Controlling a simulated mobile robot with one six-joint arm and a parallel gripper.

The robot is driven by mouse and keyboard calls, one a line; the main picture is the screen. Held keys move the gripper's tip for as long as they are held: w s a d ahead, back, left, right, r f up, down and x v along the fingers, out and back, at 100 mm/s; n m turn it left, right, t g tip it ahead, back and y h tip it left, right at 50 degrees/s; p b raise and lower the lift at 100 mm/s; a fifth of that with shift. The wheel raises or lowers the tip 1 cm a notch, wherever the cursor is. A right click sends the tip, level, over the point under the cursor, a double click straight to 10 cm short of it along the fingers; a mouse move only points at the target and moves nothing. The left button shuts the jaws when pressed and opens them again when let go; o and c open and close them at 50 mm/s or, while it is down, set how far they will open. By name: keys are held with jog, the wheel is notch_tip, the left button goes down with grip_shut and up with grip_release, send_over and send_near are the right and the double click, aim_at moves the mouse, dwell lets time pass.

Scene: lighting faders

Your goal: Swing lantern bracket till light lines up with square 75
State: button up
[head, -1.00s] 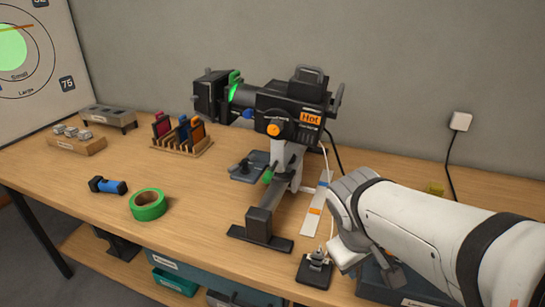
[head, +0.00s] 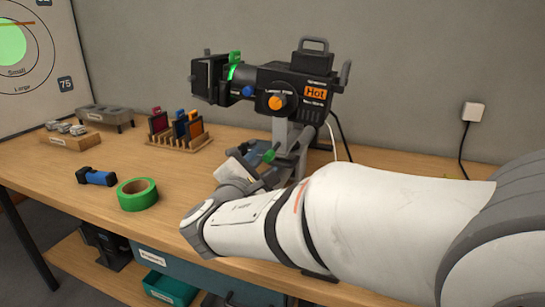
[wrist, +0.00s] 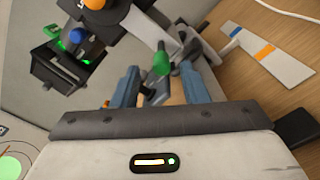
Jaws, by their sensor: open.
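The black lantern (head: 290,90) with an orange "Hot" label stands on a grey bracket (head: 288,135) on the bench. A green-tipped handle (head: 268,156) sticks out from the bracket; it also shows in the wrist view (wrist: 161,62). My gripper (wrist: 158,88) is open, its two blue-grey fingers on either side of the handle area; I cannot tell whether they touch it. In the head view, my gripper (head: 240,165) is beside the bracket. The square 75 (head: 66,84) is on the white chart at left. The green light spot (head: 10,45) lies left of and above it.
A green tape roll (head: 138,194) and a blue torch (head: 96,177) lie on the bench left of my arm. A rack of colour filters (head: 176,130) stands behind them. My arm covers the bench's right front. A marked white strip (wrist: 268,52) lies beside the bracket.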

aim_at(270, 155)
jog(key=x, duration=0.6)
jog(key=shift+w+d, duration=0.1)
grip_shut()
dwell(0.3)
